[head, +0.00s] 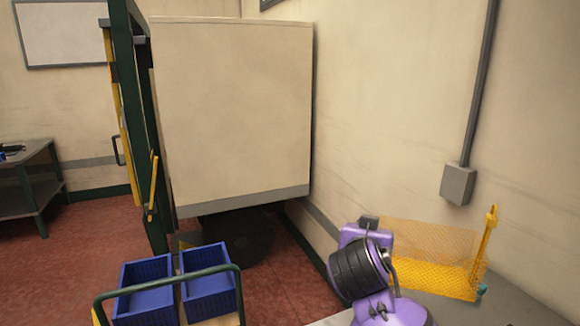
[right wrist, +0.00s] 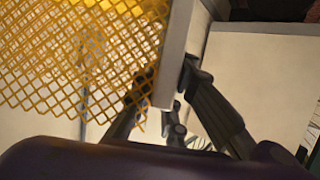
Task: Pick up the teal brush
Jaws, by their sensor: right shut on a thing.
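A small teal piece (head: 482,289) shows low at the right, at the foot of a yellow post beside a yellow mesh rack (head: 430,262). It is too small to tell whether it is the brush. My right arm comes in at the bottom, and its gripper is not clear in the head view. In the right wrist view, my right gripper (right wrist: 163,100) is shut on a grey bar (right wrist: 178,50) at the edge of yellow mesh. The mesh partly covers one finger. No teal shows between the fingers. My left gripper is in neither view.
A grey surface (head: 505,298) lies at the lower right, against the wall. Two blue crates (head: 147,272) sit on a cart with a green handle (head: 165,279). A large beige box (head: 235,110) stands behind a green post. Red floor is open between cart and wall.

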